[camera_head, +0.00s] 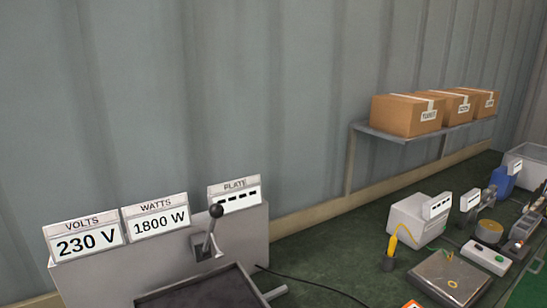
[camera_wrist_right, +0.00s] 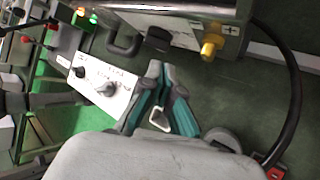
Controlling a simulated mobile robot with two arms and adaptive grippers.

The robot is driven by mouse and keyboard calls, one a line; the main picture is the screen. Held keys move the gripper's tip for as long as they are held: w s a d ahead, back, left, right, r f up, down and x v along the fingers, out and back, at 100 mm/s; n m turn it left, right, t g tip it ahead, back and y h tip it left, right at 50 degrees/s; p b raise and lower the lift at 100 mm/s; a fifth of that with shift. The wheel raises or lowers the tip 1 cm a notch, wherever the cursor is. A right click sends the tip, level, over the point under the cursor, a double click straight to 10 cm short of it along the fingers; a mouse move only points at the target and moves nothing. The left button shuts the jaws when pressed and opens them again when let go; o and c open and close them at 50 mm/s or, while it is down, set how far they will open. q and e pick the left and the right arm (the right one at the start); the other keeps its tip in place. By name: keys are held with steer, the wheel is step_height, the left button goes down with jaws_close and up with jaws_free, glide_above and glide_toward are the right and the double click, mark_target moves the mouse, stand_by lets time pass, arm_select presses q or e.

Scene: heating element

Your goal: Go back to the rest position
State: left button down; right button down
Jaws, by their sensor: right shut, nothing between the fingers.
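My right gripper (camera_wrist_right: 160,75) shows in the right wrist view, with grey and teal fingers brought together at the tips. It is shut and holds nothing. A white panel with dark knobs (camera_wrist_right: 100,85) lies just left of the fingers in that view. A metal housing with a yellow terminal (camera_wrist_right: 212,44) lies beyond the fingertips. I cannot tell how far the gripper is from either. Neither gripper shows in the head view, and my left gripper is in no view.
In the head view, a grey cabinet (camera_head: 236,235) carries 230 V and 1800 W signs and a black-knobbed lever (camera_head: 214,225). Cardboard boxes (camera_head: 407,115) stand on a wall shelf. A white meter box (camera_head: 411,219) and metal plate (camera_head: 449,276) crowd the right. A black cable (camera_wrist_right: 296,95) curves at right in the wrist view.

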steer(key=a+r+m+t+y, duration=0.45)
steer(key=a+r+y, duration=0.2)
steer(key=r, duration=0.45)
steer(key=w+d+r+m+t+h, duration=0.5)
steer(key=d+r+m+t+h, duration=0.35)
steer(key=m+t, duration=0.7)
steer(key=s+d+f+m+g+h, duration=0.4)
steer(key=d+f+m+g+h, duration=0.45)
steer(key=d+m, duration=0.65)
steer(key=s+f+m+g+y, duration=0.1)
steer(key=s+f+m+g, duration=0.1)
steer(key=s+f+g, duration=0.6)
steer(key=s+f+m+g, duration=0.1)
steer(key=s+f+m, duration=0.2)
steer(key=s+f, duration=0.55)
steer(key=s+f+g+b, duration=0.1)
steer(key=s+f+b, duration=0.15)
steer(key=f, duration=1.25)
steer(key=s+f+g+b, duration=0.1)
steer(key=s+f+b, duration=0.15)
steer(key=f, duration=1.25)
steer(key=s+d+f+b, duration=0.1)
steer(key=s+d+f, duration=0.1)
steer(key=s+f, duration=1.4)
steer(key=shift+n+g, duration=0.4)
steer(key=shift+g, duration=0.05)
